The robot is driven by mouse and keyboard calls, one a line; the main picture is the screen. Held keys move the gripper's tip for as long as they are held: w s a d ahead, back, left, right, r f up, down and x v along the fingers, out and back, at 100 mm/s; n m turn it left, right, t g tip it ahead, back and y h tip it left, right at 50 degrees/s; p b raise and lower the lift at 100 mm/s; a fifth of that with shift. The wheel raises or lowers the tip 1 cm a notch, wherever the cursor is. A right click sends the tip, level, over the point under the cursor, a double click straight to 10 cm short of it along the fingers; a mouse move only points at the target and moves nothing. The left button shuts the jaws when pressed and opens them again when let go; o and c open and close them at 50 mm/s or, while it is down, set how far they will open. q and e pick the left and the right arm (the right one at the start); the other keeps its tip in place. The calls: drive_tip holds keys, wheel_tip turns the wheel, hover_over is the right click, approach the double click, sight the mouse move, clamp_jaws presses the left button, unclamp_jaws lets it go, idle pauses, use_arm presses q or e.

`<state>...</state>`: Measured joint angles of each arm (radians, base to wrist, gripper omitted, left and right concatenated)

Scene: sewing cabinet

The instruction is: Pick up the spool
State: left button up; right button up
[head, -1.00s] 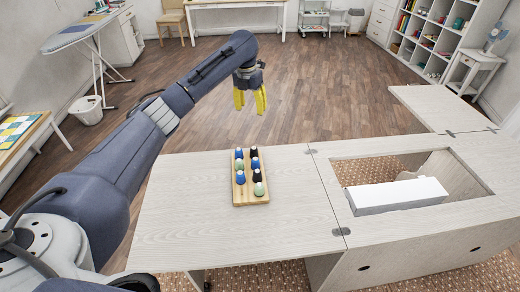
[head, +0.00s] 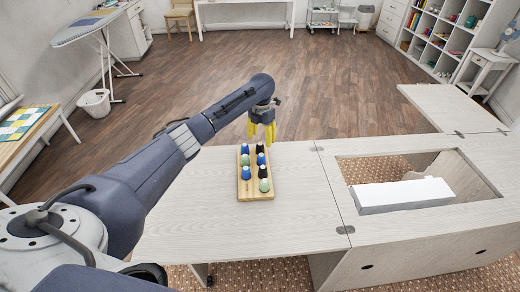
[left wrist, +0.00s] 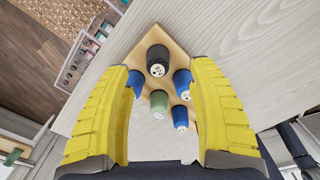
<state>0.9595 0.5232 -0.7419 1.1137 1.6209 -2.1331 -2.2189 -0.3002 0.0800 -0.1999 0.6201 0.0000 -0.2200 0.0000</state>
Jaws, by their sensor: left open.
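Several blue, black and pale green spools stand upright in rows on a wooden rack (head: 248,196) on the cabinet top. The task does not say which spool is meant. My left gripper (head: 262,137), with yellow fingers, is just above the far end of the rack. In the left wrist view the gripper (left wrist: 160,70) is open and empty. A black spool (left wrist: 158,60) shows between its fingertips, with a blue spool (left wrist: 182,83) and a green spool (left wrist: 159,103) near it. Another blue spool (left wrist: 136,84) is partly hidden by the left finger. My right gripper is out of view.
The pale cabinet top (head: 305,220) is clear around the rack. To the right is a rectangular opening with a white box-like part (head: 402,194) in it. A raised leaf (head: 450,108) lies beyond. Wooden floor lies past the far edge.

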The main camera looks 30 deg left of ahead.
sight(260, 145)
use_arm(q)
drive_tip(key=shift+s+a+f, duration=0.1)
drive_tip(key=shift+f, duration=1.3)
drive_tip(key=shift+s+a+f, duration=0.1)
drive_tip(key=shift+f, duration=1.3)
drive_tip(key=c, duration=1.2)
